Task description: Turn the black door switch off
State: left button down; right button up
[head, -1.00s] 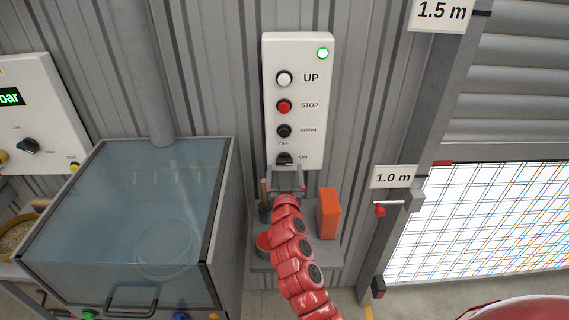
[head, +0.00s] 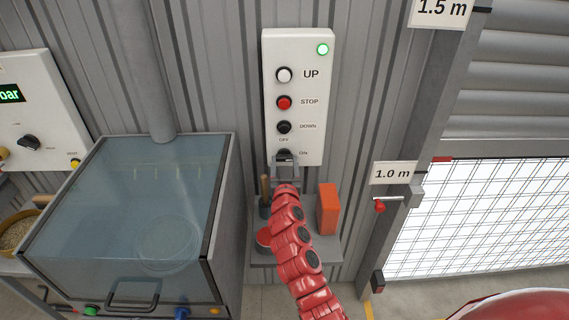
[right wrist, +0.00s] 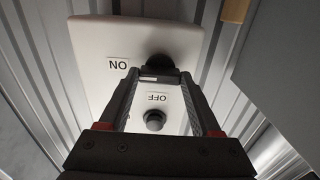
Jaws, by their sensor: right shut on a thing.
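The black door switch (head: 284,152) is the lowest control on the white panel (head: 310,115), between the OFF label above and the ON label at its right. My right gripper (head: 285,161) reaches it from below and hides most of it in the head view. In the right wrist view the switch (right wrist: 160,61) shows as a dark round knob at the fingertips of my right gripper (right wrist: 159,74), which is shut on it. Its exact turn angle is hard to tell. My left gripper is out of view.
The white UP (head: 284,75), red STOP (head: 284,102) and black DOWN (head: 284,127) buttons sit above the switch. A green lamp (head: 322,49) glows at top right. Below, a grey shelf (head: 322,254) holds an orange block (head: 328,208). A glass-topped cabinet (head: 130,215) stands left.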

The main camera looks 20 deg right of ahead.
jog(key=shift+c, duration=0.7)
jog(key=shift+n, duration=0.4)
jog(key=n+b, duration=0.1)
jog(key=n, duration=0.1)
jog(key=shift+n, duration=0.4)
jog(key=n+b, duration=0.1)
jog(key=n, duration=0.3)
jog(key=shift+n, duration=0.3)
jog(key=n, duration=0.4)
jog(key=shift+n, duration=0.3)
jog(key=n, duration=0.5)
